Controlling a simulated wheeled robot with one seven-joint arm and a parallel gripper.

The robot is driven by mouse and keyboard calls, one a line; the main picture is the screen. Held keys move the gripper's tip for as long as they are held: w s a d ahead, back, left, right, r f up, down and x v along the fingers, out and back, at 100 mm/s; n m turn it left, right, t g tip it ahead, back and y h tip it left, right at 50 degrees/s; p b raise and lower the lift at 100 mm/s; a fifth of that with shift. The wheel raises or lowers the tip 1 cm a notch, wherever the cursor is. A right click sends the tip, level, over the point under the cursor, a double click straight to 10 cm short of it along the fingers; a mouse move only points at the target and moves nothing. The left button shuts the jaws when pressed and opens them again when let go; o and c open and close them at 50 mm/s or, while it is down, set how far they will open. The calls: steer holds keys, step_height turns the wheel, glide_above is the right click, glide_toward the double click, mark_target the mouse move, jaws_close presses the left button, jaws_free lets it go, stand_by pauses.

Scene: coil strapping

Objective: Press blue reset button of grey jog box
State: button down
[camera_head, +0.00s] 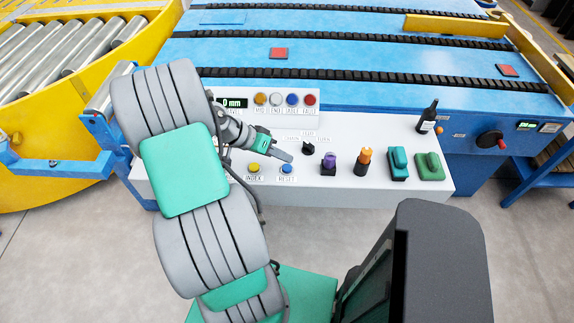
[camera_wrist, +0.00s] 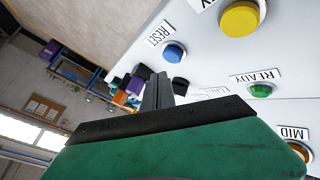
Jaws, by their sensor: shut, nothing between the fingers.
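The blue reset button (camera_head: 287,169) is a small round blue cap on the pale grey console (camera_head: 215,190), with a RESET label below it. It stands right of a yellow button (camera_head: 254,167) labelled INDEX. In the wrist view the blue button (camera_wrist: 174,51) shows beside its RESET label, uncovered. My gripper (camera_head: 290,158) is shut and empty, its narrow tips close behind the blue button in the head view. In the wrist view the shut fingers (camera_wrist: 157,92) appear a little apart from the button; whether they are above its height I cannot tell.
A black selector knob (camera_head: 308,148) stands right of my fingertips. Further right are a purple control (camera_head: 328,163), an orange one (camera_head: 363,161), teal and green rockers (camera_head: 398,163) and a dark bottle (camera_head: 428,116). A raised panel with several coloured buttons (camera_head: 292,99) lies behind.

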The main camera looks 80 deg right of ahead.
mark_target(284, 168)
step_height(284, 168, up, 4)
steer(key=shift+r+p, duration=0.1)
steer(key=shift+p, duration=1.1)
